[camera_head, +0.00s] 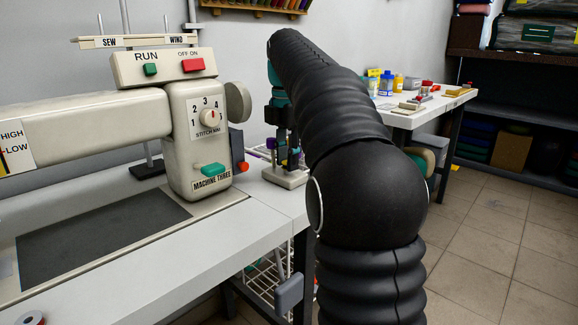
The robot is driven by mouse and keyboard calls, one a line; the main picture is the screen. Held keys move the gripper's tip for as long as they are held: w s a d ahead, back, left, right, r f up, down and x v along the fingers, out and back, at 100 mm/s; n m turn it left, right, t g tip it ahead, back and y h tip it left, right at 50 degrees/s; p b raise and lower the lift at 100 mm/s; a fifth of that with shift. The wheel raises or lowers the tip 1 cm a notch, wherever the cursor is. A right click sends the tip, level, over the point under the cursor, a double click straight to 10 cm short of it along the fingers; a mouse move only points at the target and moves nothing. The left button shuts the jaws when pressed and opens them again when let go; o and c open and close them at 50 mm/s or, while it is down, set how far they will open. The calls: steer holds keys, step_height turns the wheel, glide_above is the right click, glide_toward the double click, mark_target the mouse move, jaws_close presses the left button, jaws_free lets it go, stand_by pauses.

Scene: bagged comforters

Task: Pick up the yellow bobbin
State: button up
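I cannot make out a yellow bobbin for certain. My gripper (283,135) points down over a small stand with a pale base (285,177), just right of the sewing machine. Small purple and blue pieces show around the gripper's lower end, too small to identify. The fingers are dark and blend with the stand, so I cannot tell whether they are open or touching anything. My black sleeved arm hides what lies behind and to the right of the stand.
The beige sewing machine (200,125) stands close on the left, on a white table (150,265). A wire basket (265,280) hangs below. A farther table (425,113) holds bottles and small items. Dark shelves (520,105) stand at the right. The tiled floor (500,240) is mostly clear.

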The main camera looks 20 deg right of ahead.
steer(key=shift+r, duration=0.1)
step_height(320, 180, up, 4)
steer(key=shift+f+p, duration=0.1)
steer(key=shift+p, duration=0.85)
steer(key=s+d+r+p, duration=0.1)
steer(key=s+d+r, duration=0.5)
steer(key=s, duration=0.4)
steer(key=shift+r, duration=0.5)
steer(key=shift+d, duration=0.1)
